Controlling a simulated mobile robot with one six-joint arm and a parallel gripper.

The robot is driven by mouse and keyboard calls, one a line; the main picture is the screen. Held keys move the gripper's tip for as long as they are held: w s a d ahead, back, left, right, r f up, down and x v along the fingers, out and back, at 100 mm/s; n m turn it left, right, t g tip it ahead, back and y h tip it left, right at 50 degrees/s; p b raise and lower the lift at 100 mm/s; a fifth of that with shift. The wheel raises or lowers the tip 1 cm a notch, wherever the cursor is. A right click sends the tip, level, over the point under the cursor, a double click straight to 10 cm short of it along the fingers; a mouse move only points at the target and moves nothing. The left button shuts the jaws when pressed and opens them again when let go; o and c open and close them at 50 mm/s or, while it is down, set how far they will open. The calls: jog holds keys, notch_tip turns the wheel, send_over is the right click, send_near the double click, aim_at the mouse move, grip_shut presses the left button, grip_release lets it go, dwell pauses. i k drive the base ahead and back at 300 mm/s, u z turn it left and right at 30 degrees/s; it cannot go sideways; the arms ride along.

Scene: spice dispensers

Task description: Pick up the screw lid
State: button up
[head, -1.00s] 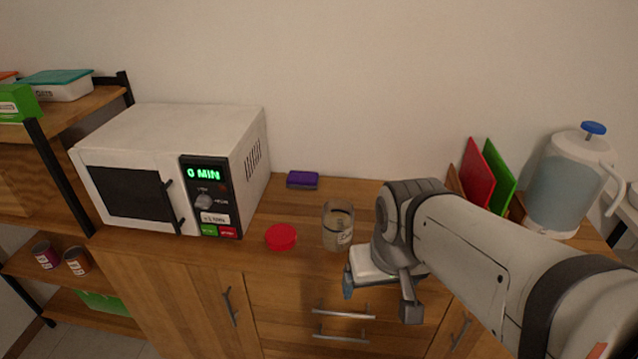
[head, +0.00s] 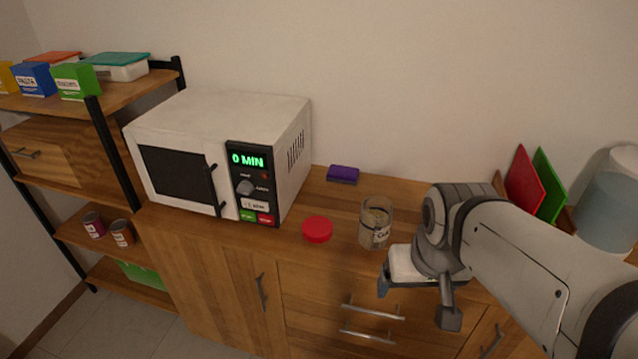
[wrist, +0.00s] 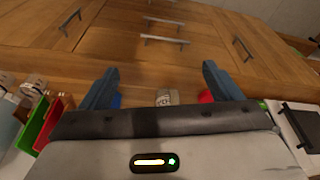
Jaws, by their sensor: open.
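The red screw lid (head: 317,229) lies flat on the wooden counter, between the microwave and a glass jar. The open glass jar (head: 375,223) stands upright to its right. My gripper (head: 414,303) is open and empty, in front of the counter's front edge and to the right of the lid and jar. In the wrist view its two fingers (wrist: 160,85) are spread apart with nothing held. That view also shows the jar (wrist: 167,97) between the fingers and part of the red lid (wrist: 206,96) beside the right finger, partly hidden.
A white microwave (head: 220,155) stands left of the lid. A purple sponge (head: 343,174) lies behind it. Red and green boards (head: 524,183) and a water dispenser (head: 612,200) stand at the right. Drawer handles (head: 373,312) stick out below the counter. The counter around the lid is mostly clear.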

aim_at(316, 229)
jog(key=z, duration=2.85)
jog(key=k, duration=1.5)
jog(key=u, duration=1.75)
jog(key=i, duration=1)
jog(key=u, duration=0.05)
